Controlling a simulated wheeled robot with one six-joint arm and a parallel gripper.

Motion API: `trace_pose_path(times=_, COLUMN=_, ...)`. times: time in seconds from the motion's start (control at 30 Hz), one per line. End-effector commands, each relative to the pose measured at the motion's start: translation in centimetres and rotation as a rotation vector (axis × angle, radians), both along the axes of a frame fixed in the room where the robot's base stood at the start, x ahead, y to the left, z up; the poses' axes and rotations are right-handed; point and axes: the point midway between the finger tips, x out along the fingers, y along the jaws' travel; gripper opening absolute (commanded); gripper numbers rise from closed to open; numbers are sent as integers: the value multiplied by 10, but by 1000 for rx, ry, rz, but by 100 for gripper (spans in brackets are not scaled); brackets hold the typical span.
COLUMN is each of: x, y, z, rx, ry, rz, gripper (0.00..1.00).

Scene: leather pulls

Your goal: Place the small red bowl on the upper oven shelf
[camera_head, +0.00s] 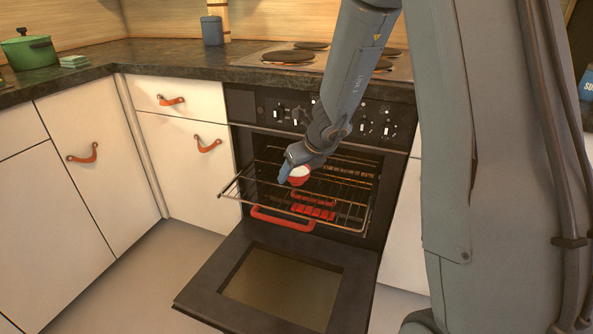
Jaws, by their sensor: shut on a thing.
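The small red bowl (300,180) shows as a small red and white shape at the end of my arm. My gripper (286,172) is shut on it, with the bluish fingers at its left side. Both are over the upper oven shelf (240,191), a wire rack pulled partly out of the open oven (241,110). I cannot tell whether the bowl touches the rack. My wrist hides part of the oven's opening behind it.
Red ribbed pieces (313,212) show below the rack. A green pot (29,50) and a blue-grey canister (211,31) stand on the counter. White cabinets with leather pulls flank the oven.

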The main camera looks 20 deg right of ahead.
Motion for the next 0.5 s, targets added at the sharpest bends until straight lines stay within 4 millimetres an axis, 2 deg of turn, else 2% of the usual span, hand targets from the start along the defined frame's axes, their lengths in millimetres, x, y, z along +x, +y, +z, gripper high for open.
trace_pose_path(times=0.2, x=1, y=0, z=-25, rx=0, ry=1, rz=-1, gripper=38)
trace_pose_path(times=0.5, x=0, y=0, z=-33, rx=1, ry=0, rz=-1, gripper=38)
